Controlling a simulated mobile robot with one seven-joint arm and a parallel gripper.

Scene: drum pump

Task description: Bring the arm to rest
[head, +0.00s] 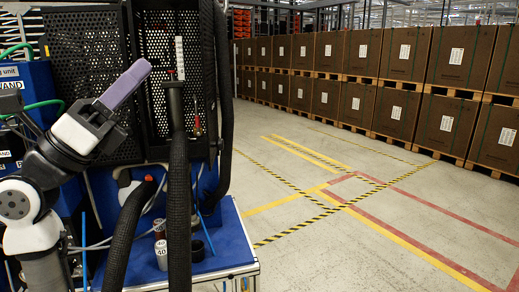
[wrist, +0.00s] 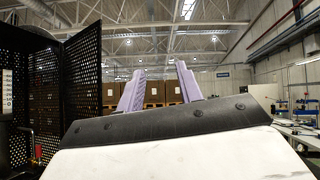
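My gripper (head: 140,70) is raised at the left in the head view, its purple fingers pointing up and to the right. In the wrist view my gripper (wrist: 159,78) shows its two purple fingers clearly apart with nothing between them, so it is open and empty. In the head view it appears in front of a black perforated panel (head: 85,55). I cannot tell the exact gap between them.
Thick black hoses (head: 178,190) hang right of my arm, above a blue-topped bench (head: 232,245) with small containers (head: 161,250). Brown boxes on pallets (head: 405,55) line the back right. The marked floor (head: 330,165) is clear. Benches (wrist: 300,130) stand at right in the wrist view.

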